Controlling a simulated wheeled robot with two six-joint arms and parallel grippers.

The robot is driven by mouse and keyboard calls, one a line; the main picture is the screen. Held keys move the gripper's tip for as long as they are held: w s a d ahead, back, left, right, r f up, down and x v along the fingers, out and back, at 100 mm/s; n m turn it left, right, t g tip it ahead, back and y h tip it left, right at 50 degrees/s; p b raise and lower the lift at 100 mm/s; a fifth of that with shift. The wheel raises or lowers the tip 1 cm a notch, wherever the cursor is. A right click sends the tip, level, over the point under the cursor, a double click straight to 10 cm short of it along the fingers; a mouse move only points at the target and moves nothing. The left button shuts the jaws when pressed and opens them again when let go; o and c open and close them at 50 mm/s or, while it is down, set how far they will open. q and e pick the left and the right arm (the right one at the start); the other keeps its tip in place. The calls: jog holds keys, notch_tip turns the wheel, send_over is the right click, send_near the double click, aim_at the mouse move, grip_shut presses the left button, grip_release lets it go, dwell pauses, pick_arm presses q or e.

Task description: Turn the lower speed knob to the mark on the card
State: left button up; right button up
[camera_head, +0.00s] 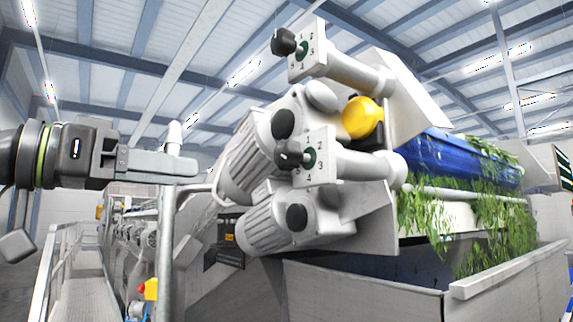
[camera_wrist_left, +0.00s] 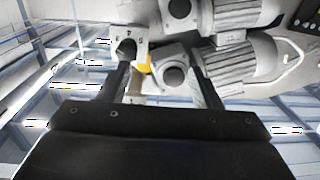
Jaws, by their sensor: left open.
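The lower speed knob (camera_head: 291,158) is a dark grip on a green hub, in front of a white plate (camera_head: 315,172) marked with numbers 1 to 4. A similar upper knob (camera_head: 284,42) sits on its own numbered plate (camera_head: 307,62) above. My left gripper (camera_head: 192,166) is left of the lower knob, apart from it and pointing toward the machine. In the left wrist view its two fingers (camera_wrist_left: 160,75) are spread with nothing held, and a numbered plate (camera_wrist_left: 130,45) shows near the left finger. I cannot make out a separate card. My right gripper is not in view.
Grey motors (camera_head: 262,226) with black round caps stand close around the lower knob. A yellow round part (camera_head: 362,117) is above it. A blue belt (camera_head: 465,160) with greens is at right, over a grey trough (camera_head: 365,290). A railing (camera_head: 75,265) is at lower left.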

pick_arm(q)
jog(key=s+r+m, duration=0.2)
jog(key=s+r, duration=0.1)
jog(key=s, duration=0.3)
jog(key=p, duration=0.8)
send_near(280, 154)
jog(key=shift+g+h, duration=0.3)
jog(key=shift+h, duration=0.1)
jog(key=x, duration=0.9)
jog(key=shift+w+d+r, duration=0.1)
jog(key=shift+w, duration=0.25)
jog(key=shift+w+d+p, duration=0.4)
jog(key=shift+d+p, duration=0.05)
jog(key=shift+d, duration=0.1)
jog(key=shift+c, duration=0.9)
jog(key=c, duration=0.8)
jog(key=shift+f, duration=0.2)
